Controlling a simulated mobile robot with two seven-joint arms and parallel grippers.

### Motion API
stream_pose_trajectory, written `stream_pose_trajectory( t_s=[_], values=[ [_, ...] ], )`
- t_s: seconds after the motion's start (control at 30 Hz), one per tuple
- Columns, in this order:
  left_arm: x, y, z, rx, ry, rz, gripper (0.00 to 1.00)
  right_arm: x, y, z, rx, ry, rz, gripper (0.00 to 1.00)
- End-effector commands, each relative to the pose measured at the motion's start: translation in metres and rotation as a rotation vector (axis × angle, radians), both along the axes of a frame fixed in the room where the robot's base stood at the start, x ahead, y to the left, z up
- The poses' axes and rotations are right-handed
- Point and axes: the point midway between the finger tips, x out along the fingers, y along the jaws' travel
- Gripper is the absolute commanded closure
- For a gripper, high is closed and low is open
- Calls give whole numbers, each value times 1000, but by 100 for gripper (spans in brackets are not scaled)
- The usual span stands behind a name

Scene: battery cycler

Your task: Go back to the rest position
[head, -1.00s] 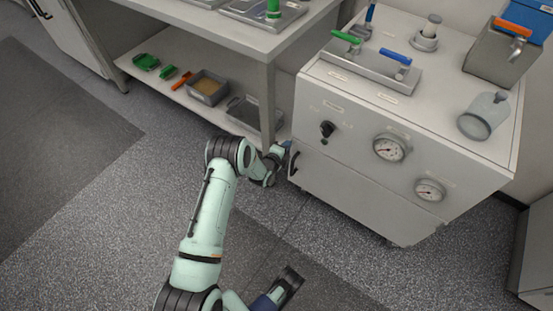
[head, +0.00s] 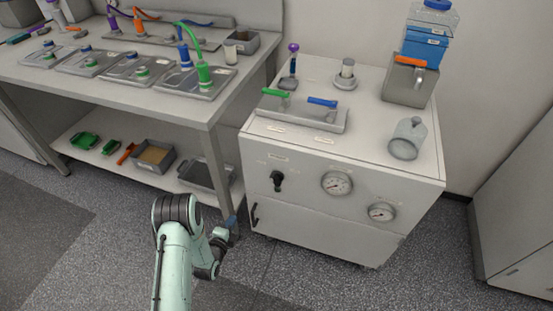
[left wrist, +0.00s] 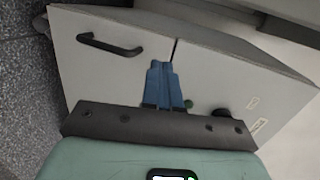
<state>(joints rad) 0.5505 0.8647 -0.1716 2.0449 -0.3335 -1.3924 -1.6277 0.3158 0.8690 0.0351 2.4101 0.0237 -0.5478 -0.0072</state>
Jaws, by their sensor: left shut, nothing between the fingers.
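My left gripper (left wrist: 163,70) shows in the left wrist view with its two blue fingers together and nothing between them. It points at the front of the white cabinet (left wrist: 100,68), near the door seam; I cannot tell the exact gap. In the head view the left gripper (head: 232,222) is a small blue tip at the end of my pale green arm, low beside the cabinet's left edge and the table's leg. My right gripper is not in view.
The cabinet (head: 320,212) carries gauges, a black knob (head: 277,181), a tray with green and blue handles (head: 300,112), and a glass jar (head: 407,138). A workbench (head: 120,95) with a lower shelf stands left. Open floor (head: 60,240) lies at front left.

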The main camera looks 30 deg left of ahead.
Motion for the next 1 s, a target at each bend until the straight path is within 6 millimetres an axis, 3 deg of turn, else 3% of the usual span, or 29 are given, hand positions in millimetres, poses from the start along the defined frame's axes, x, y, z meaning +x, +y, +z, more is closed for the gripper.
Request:
stream_pose_trajectory(
  t_s=[0.17,0.27,0.37,0.47,0.6,0.7,0.87,0.9,1.0],
  values=[
    [0,-2,-2,-17,4,4,100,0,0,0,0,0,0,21],
    [-3,-16,-12,-130,28,31,100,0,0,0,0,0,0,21],
    [-12,-47,-34,-378,89,111,100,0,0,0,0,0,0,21],
    [-32,-94,-61,-706,186,258,100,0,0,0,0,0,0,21],
    [-74,-163,-86,-1116,343,548,100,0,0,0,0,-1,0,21],
    [-108,-207,-94,-1325,449,781,100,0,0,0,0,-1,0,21],
    [-166,-267,-91,-1532,601,1183,100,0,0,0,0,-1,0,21],
    [-179,-278,-84,-1555,629,1272,100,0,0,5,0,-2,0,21],
    [-190,-279,-44,-1538,661,1268,100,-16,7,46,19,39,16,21]
  ],
)
